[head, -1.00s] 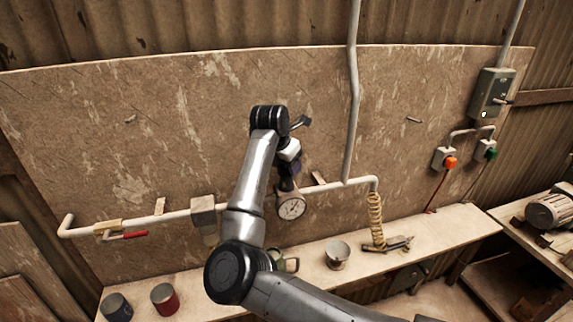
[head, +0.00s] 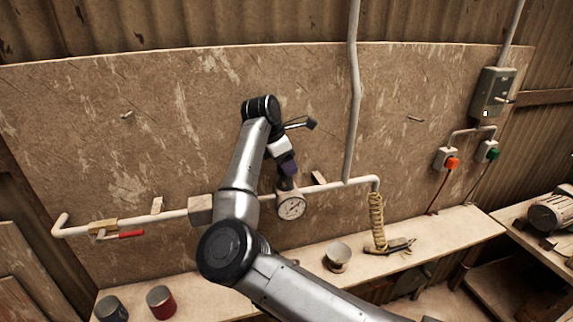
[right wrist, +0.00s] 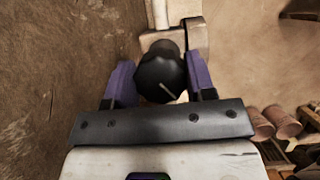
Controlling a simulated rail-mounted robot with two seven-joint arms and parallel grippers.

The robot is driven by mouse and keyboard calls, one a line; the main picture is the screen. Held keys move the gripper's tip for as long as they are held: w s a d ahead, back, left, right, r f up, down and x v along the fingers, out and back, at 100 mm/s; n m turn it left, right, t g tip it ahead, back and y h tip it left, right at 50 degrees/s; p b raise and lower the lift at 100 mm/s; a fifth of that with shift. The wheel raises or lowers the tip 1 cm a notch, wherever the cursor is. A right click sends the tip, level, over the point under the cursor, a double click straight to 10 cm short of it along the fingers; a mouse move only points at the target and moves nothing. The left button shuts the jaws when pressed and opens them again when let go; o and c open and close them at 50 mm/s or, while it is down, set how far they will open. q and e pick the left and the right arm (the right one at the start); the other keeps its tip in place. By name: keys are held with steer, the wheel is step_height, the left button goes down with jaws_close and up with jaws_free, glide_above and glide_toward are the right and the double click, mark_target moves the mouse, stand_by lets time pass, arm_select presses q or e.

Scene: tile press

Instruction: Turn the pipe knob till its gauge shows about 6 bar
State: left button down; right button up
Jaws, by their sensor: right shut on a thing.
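The round white gauge (head: 291,207) sits on the pale pipe (head: 330,187) along the board; its needle is too small to read surely. The pipe knob (right wrist: 160,76) is black with a pale mark line on its face. In the right wrist view it lies between the two purple fingers of my right gripper (right wrist: 160,64), which is shut on it. In the head view this gripper (head: 288,172) is just above the gauge, and its fingers largely hide the knob. My left gripper is not in view.
A red-handled valve (head: 131,234) is on the pipe at left. The board above the pipe is mostly clear.

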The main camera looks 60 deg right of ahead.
steer(key=shift+m, duration=0.4)
stand_by(0.3)
steer(key=o, duration=0.9)
steer(key=shift+o, duration=0.2)
